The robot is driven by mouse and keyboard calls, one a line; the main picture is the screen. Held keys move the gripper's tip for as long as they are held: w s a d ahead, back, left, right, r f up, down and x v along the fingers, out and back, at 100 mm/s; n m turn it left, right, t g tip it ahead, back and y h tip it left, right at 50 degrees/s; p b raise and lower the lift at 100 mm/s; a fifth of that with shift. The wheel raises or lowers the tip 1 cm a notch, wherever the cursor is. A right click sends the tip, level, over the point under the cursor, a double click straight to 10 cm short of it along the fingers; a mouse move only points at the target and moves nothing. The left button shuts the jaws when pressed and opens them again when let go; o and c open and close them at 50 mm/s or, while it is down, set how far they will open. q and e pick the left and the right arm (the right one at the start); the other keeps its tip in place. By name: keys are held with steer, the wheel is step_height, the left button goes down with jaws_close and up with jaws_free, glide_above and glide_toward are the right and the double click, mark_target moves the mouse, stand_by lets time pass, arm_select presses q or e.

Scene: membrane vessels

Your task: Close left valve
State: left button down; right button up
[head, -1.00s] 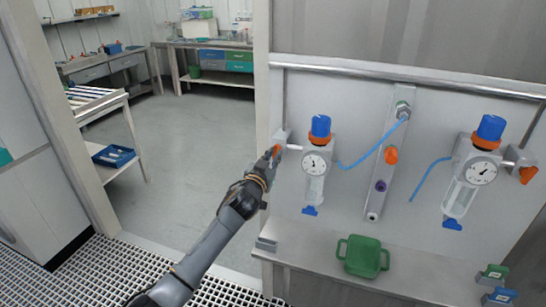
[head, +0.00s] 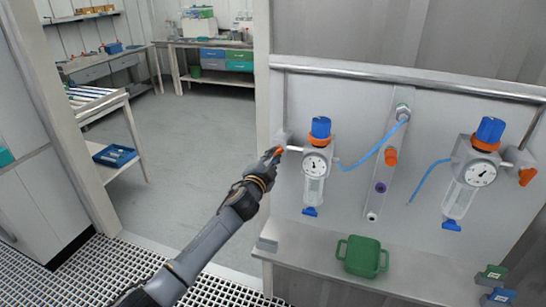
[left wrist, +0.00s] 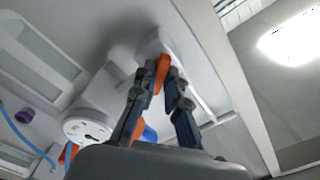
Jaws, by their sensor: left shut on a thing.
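The left valve has an orange handle (left wrist: 162,72) on a pale fitting at the left edge of the wall panel, beside the left vessel (head: 316,165) with its blue cap and round gauge. My left gripper (head: 271,157) is at that handle. In the left wrist view its two fingers (left wrist: 166,78) are shut on the orange handle, one on each side. The fingers hide part of the handle in the head view. The right vessel (head: 470,172) has its own orange valve handle (head: 526,177). My right gripper is not in view.
A middle strip carries an orange knob (head: 391,157) and a purple port (head: 380,188). Blue tubes run by the vessels. A green tray (head: 361,256) stands on the shelf (head: 310,250) below. A doorway with open floor is to the left.

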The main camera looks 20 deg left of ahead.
arm_select(q)
steer(key=shift+m+p, duration=0.5)
steer(key=shift+m, duration=2.9)
steer(key=c, duration=1.4)
jaws_free()
steer(key=shift+s, duration=0.15)
steer(key=s, duration=1.1)
steer(key=shift+s+a, duration=0.2)
steer(key=shift+s, duration=0.2)
